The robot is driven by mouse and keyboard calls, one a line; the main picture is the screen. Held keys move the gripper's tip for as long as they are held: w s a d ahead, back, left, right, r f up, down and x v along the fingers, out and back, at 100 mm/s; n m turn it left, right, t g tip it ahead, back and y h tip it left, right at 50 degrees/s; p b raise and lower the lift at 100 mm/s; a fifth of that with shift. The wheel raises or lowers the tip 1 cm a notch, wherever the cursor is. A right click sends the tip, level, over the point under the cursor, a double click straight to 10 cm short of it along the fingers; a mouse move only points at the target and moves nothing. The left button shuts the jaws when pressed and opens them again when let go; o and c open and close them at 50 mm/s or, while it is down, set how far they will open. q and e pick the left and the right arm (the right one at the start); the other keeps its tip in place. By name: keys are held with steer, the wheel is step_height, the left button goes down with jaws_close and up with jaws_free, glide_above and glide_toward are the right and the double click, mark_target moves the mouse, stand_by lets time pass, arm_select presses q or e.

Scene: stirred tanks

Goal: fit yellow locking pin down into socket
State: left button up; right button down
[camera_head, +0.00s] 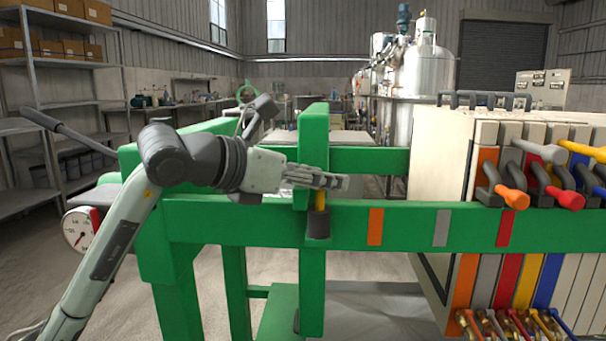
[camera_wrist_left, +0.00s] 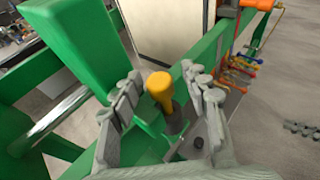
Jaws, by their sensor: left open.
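The yellow locking pin (camera_head: 320,200) stands upright at the dark socket (camera_head: 318,224) on the front of the green frame's post. Its lower end is inside the socket or hidden by it. My left gripper (camera_head: 335,182) is level with the top of the pin, fingers pointing right. In the left wrist view the rounded yellow pin top (camera_wrist_left: 160,84) lies between the two open grey fingers (camera_wrist_left: 160,100), with gaps on both sides. The dark socket shows below the pin (camera_wrist_left: 177,120). The right gripper is in neither view.
The green post (camera_head: 313,130) rises right behind my left gripper. The green front rail (camera_head: 270,224) runs across and carries orange, grey and red marks. A cream cabinet (camera_head: 440,150) with coloured handles stands at the right. A round gauge (camera_head: 82,230) is at the left.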

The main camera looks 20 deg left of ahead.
arm_select(q)
steer(key=v, duration=1.1)
steer(key=shift+s+a, duration=0.2)
steer(key=shift+s, duration=0.1)
steer(key=shift+r, duration=0.1)
